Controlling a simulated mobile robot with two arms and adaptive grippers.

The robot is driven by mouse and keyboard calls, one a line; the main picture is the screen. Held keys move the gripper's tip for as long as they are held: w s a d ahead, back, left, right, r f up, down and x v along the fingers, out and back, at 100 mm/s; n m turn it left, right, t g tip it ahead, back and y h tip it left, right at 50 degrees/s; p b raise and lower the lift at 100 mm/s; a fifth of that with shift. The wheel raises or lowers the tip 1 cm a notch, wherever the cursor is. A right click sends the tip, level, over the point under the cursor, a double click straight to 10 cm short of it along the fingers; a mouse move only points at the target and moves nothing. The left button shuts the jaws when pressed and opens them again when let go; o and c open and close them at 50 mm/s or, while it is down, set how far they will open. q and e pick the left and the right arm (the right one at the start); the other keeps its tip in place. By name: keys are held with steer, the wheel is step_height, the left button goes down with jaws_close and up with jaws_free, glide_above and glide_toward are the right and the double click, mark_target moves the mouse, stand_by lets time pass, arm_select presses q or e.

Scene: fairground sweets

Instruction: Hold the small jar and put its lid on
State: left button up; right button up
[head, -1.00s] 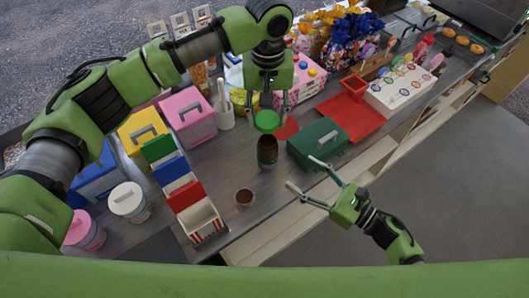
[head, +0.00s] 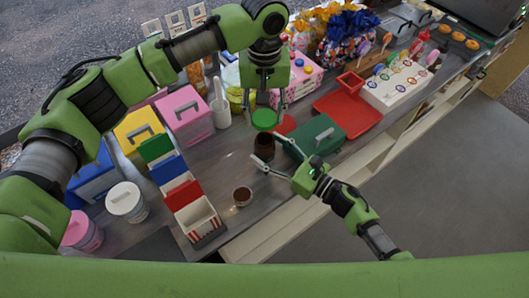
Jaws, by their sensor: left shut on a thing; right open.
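The small jar (head: 264,148) is dark brown and stands upright on the counter, in the middle of the head view. My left gripper (head: 264,108) points down above it and is shut on the round green lid (head: 264,119). The lid is over the jar's mouth; I cannot tell how wide the gap between them is. My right gripper (head: 264,146) is open, with one finger on each side of the jar's lower right. I cannot tell whether its fingers touch the jar.
A green box (head: 318,137) stands close right of the jar. A small round pot with brown contents (head: 242,196) is near the front edge. Coloured bins (head: 200,216) stand to the left, and a red tray (head: 352,118) lies to the right.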

steer(key=shift+w+a, duration=0.1)
steer(key=c, duration=1.7)
arm_select(q)
glide_above(264, 139)
steer(key=shift+w+f, duration=0.15)
steer(key=shift+f, duration=2.35)
steer(key=shift+f, duration=0.85)
steer(key=shift+f, duration=0.6)
arm_select(e)
jaws_close()
